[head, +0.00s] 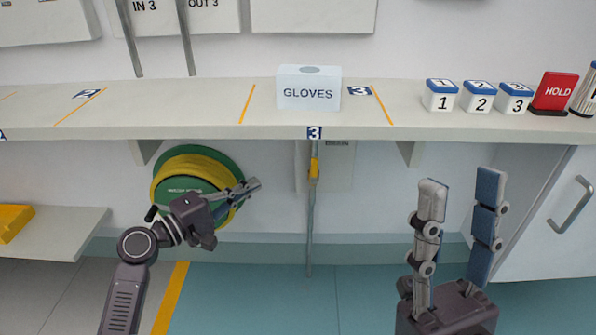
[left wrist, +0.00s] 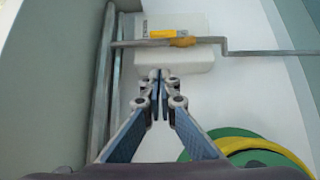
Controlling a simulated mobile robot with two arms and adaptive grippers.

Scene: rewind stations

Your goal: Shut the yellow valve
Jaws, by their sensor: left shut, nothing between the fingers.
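The yellow valve (head: 314,168) sits on a thin grey vertical pipe (head: 310,225) below the shelf. It also shows in the left wrist view (left wrist: 170,34), where its yellow lever appears to lie along the pipe. My left gripper (head: 256,185) is shut and empty, left of the valve and slightly lower, apart from it. In the left wrist view its closed fingertips (left wrist: 160,75) point toward the pipe and the white box behind it. My right gripper (head: 460,180) is open and empty, its fingers upright, well to the right of the valve.
A green and yellow hose reel (head: 190,178) hangs on the wall behind my left gripper. A white cabinet (head: 540,245) stands at right.

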